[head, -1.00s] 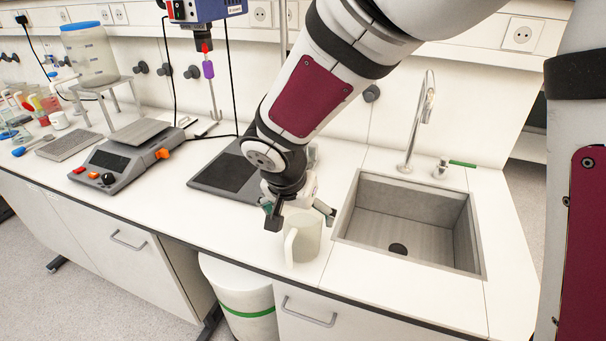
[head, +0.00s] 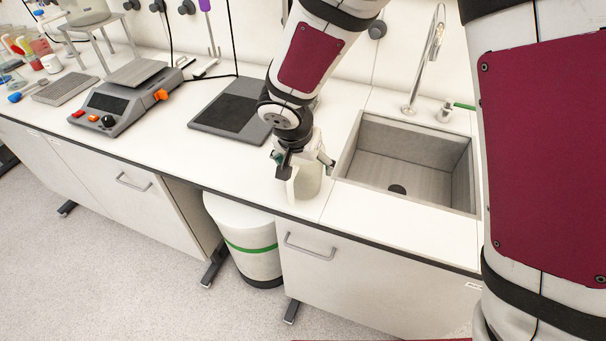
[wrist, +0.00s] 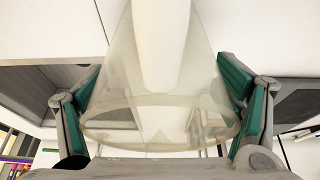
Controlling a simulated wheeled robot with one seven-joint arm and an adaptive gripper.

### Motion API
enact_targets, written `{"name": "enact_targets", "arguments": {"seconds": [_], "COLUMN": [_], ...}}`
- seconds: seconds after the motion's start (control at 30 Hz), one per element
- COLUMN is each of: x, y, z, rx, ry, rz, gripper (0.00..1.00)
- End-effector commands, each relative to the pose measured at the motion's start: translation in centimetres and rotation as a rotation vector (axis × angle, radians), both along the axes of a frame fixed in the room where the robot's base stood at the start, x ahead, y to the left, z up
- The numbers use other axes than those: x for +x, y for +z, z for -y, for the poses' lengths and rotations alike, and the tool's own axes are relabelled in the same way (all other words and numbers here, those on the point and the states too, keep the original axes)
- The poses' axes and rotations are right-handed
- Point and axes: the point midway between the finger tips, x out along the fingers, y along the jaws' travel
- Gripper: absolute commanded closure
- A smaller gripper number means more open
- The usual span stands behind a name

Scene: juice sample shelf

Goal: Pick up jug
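The jug (head: 309,184) is whitish and translucent with a white handle. It stands upright on the white counter, just left of the sink, below my gripper (head: 305,170) in the head view. In the wrist view the jug (wrist: 160,110) fills the middle, with its round rim or base edge low in the picture. My gripper (wrist: 165,95) has its green-padded fingers spread, one on each side of the jug. The pads are very close to its walls; any contact is hard to tell. My gripper and wrist cover part of the jug's top in the head view.
The sink (head: 405,195) with its tap (head: 432,50) lies right of the jug. A dark flat plate (head: 238,105) and a grey scale-like device (head: 118,103) stand to the left. The counter's front edge is close to the jug. A white bin (head: 243,240) stands below.

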Motion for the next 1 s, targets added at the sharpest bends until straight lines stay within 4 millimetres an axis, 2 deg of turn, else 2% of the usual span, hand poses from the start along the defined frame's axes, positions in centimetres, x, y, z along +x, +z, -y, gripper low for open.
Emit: {"name": "enact_targets", "arguments": {"seconds": [0.03, 0.17, 0.2, 0.33, 0.37, 0.7, 0.77, 0.87, 1.0], "x": [0.0, 0.0, 0.0, 0.0, 0.0, 0.0, 0.0, 0.0, 0.1], "y": [0.0, 0.0, 0.0, 0.0, 0.0, 0.1, 0.3, 0.7, 1.7], "z": [0.0, 0.0, 0.0, 0.0, 0.0, 0.0, 0.0, 0.0, -0.1], "rx": [0.000, 0.000, 0.000, 0.001, 0.001, 0.001, 0.002, 0.001, 0.002], "ry": [0.000, 0.000, 0.000, 0.000, 0.000, -0.001, -0.001, 0.000, 0.000], "rz": [0.000, -0.001, -0.001, 0.000, 0.000, -0.001, 0.000, 0.000, 0.002], "gripper": [0.37, 0.67, 0.71, 0.71, 0.78, 0.79, 0.79, 0.85, 0.86]}}
